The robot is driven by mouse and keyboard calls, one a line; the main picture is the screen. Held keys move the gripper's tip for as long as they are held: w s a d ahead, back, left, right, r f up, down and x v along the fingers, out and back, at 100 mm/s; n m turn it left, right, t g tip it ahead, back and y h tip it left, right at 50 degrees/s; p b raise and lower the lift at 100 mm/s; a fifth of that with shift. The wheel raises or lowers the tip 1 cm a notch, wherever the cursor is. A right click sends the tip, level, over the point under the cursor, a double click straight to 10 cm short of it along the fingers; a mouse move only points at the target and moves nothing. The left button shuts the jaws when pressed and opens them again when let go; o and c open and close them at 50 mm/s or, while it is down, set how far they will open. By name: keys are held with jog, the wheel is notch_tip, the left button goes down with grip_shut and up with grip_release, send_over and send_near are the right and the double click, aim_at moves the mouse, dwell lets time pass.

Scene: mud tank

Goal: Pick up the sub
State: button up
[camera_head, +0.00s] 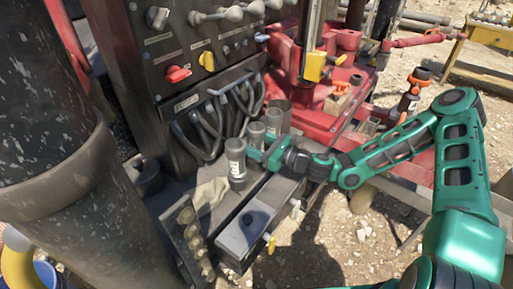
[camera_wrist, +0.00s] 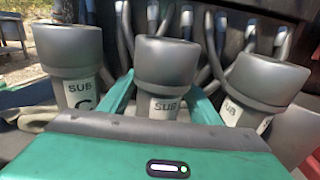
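Three grey, wide-topped subs with white labels stand upright in a row. In the wrist view, the left sub (camera_wrist: 72,55) is labelled "SUB C". The middle sub (camera_wrist: 166,62) reads "SUB", its lower part hidden by my gripper body. The right sub (camera_wrist: 262,85) appears tilted in this view, and its label is only partly visible. My gripper (camera_wrist: 162,100) has its green fingers apart, one on each side of the middle sub, with gaps seeming to show. In the head view, my gripper (camera_head: 262,152) reaches the row from the right, beside the near sub (camera_head: 236,165).
A black control panel (camera_head: 185,60) with levers and hoses (camera_head: 215,120) stands close behind the subs. A grey box (camera_head: 245,230) lies in front of them. A thick dark column (camera_head: 60,150) fills the left. Red machinery (camera_head: 320,110) stands behind.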

grip_shut()
jog(key=shift+r, duration=0.1)
jog(key=shift+r, duration=0.15)
notch_tip(320, 180, up, 18)
jog(key=shift+f, duration=0.2)
dwell(0.6)
